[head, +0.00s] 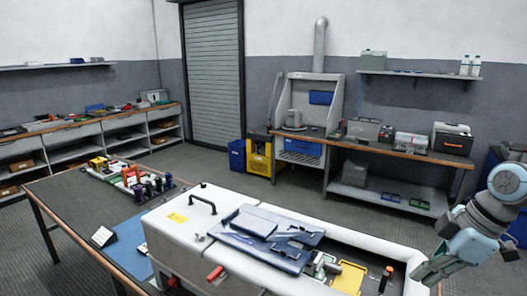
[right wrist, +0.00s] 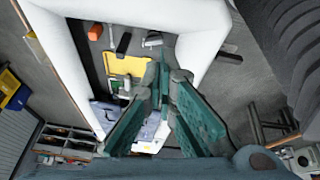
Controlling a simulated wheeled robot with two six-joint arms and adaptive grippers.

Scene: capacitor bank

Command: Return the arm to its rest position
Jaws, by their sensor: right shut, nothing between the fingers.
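My right arm (head: 483,222) comes in from the right edge in the head view, bent, with pale blue joint covers. Its gripper (head: 428,270) points down and left beside the right end of the white cabinet (head: 385,245). In the right wrist view the gripper (right wrist: 166,78) has its green-padded fingers close together and empty, above the cabinet's open compartment. My left arm and gripper do not show.
The compartment holds a yellow plate (head: 349,277) and an orange-capped tool (head: 386,280). A dark-topped table (head: 75,205) stands at left. A workbench (head: 375,150) runs along the back wall.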

